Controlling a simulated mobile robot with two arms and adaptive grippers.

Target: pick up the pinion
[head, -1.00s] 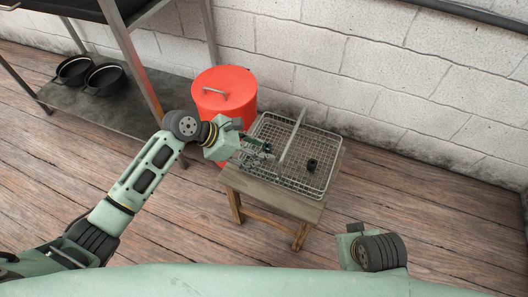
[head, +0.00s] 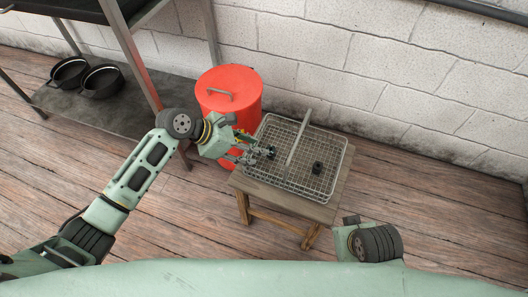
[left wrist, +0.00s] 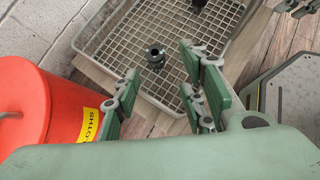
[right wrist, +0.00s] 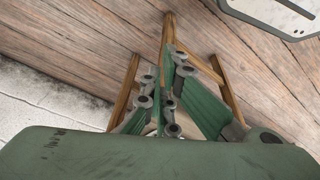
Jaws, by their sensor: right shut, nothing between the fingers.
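The pinion seems to be the small dark toothed part with a round collar (head: 270,153), lying in the left compartment of the wire basket (head: 325,190); it also shows in the left wrist view (left wrist: 155,57). My left gripper (head: 257,156) is at the basket's left side, close to this part. In the left wrist view its fingers (left wrist: 158,82) are spread, with nothing between them, and the part lies beyond the tips. My right gripper (right wrist: 163,92) is shut and empty, above the floor and wooden legs in the right wrist view; its fingers are not clear in the head view.
Another black part (head: 318,168) lies right of the basket's divider bar (head: 298,137). The basket stands on a small wooden stool (head: 270,197). A red lidded bin (head: 230,95) stands close behind my left gripper. A metal shelf with black pans (head: 102,81) is at the left.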

